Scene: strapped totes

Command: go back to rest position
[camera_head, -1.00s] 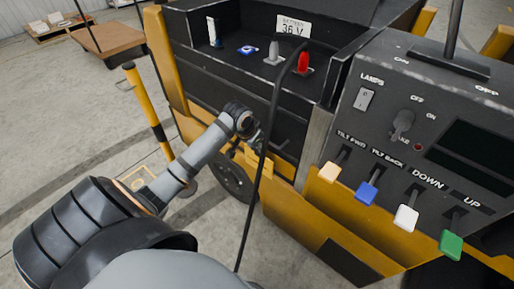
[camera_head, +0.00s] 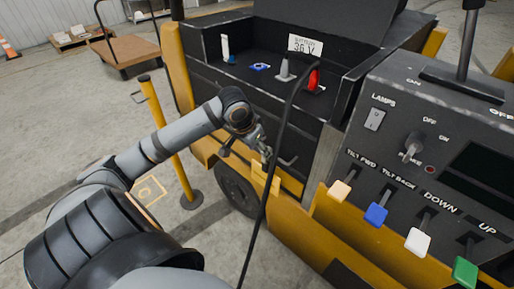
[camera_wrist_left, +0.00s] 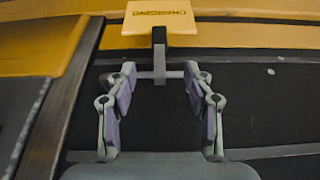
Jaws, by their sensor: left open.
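My left gripper (camera_head: 262,151) is in front of the black side of the yellow and black truck (camera_head: 190,95), just above a small yellow plate (camera_head: 265,178). In the left wrist view my left gripper (camera_wrist_left: 160,78) is open, its two fingers well apart. A dark stem with a grey crossbar (camera_wrist_left: 160,74) lies between the fingertips, under the yellow plate marked CHARGING (camera_wrist_left: 161,18). I cannot tell whether the fingers touch the bar. My right gripper is not in view.
A black cable (camera_head: 268,170) hangs close to the right of my left gripper. A yellow post (camera_head: 168,140) stands behind my forearm. The control panel (camera_head: 440,150) with levers is at right. Open floor (camera_head: 60,120) lies at left.

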